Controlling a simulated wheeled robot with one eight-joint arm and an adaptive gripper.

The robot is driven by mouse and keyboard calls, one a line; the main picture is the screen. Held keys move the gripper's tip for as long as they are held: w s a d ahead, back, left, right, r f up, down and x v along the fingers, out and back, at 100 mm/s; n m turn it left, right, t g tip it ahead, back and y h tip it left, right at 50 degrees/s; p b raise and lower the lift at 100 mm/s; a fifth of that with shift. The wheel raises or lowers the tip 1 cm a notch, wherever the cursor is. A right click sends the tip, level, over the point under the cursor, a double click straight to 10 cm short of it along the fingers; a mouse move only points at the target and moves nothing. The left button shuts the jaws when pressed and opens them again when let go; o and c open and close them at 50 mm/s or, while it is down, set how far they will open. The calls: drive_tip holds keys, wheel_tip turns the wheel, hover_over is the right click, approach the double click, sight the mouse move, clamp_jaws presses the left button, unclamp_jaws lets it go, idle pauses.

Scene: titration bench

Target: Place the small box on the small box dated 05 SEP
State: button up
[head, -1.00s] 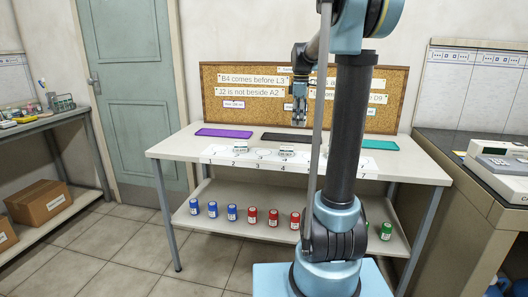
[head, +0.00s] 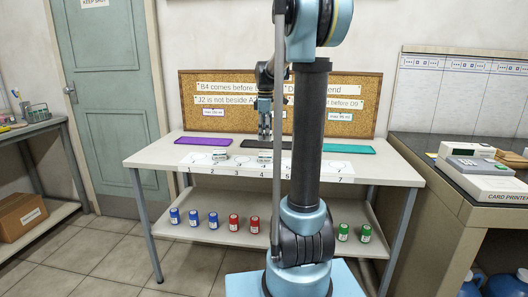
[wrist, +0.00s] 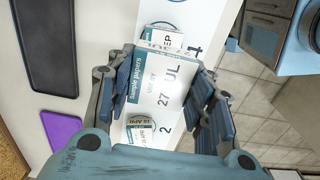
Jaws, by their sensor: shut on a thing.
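My gripper (wrist: 172,95) is shut on a small white box (wrist: 168,80) with a teal "Sample papers" band and the text "USE BY 27 JUL". In the head view my gripper (head: 265,136) is over the table, above a small box (head: 264,158) near number 4. In the wrist view a box (wrist: 164,39) whose label reads "EP" shows past the held box; its day is hidden and I cannot tell the gap. Another small box (wrist: 140,132), apparently marked "16 APR", stands near number 2, also in the head view (head: 219,155).
A numbered strip (head: 340,178) runs along the front of the white table (head: 150,160). Purple (head: 204,141), black (head: 248,143) and teal (head: 349,149) mats lie behind it. Coloured containers stand on the lower shelf (head: 190,236). A corkboard (head: 190,93) stands behind the table.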

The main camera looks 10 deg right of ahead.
sight(265, 153)
drive_tip(key=shift+f, duration=3.35)
drive_tip(key=o, duration=1.1)
drive_tip(key=shift+c, duration=0.2)
wheel_tip(265, 153, up, 12)
drive_tip(key=shift+r, duration=0.1)
drive_tip(key=s+f+m, duration=0.4)
drive_tip(key=s+f, duration=0.3)
drive_tip(key=s, duration=0.4)
drive_tip(key=s+f+m+t, duration=0.1)
drive_tip(key=s+f+m, duration=0.4)
drive_tip(key=s+f, duration=0.3)
drive_tip(key=s+f+m+t, duration=0.1)
drive_tip(key=s+f+m, duration=0.4)
drive_tip(key=s, duration=1)
wheel_tip(265, 153, down, 3)
drive_tip(key=shift+s+a+r, duration=0.15)
drive_tip(key=shift+s+r, duration=0.05)
drive_tip(key=shift+s, duration=0.2)
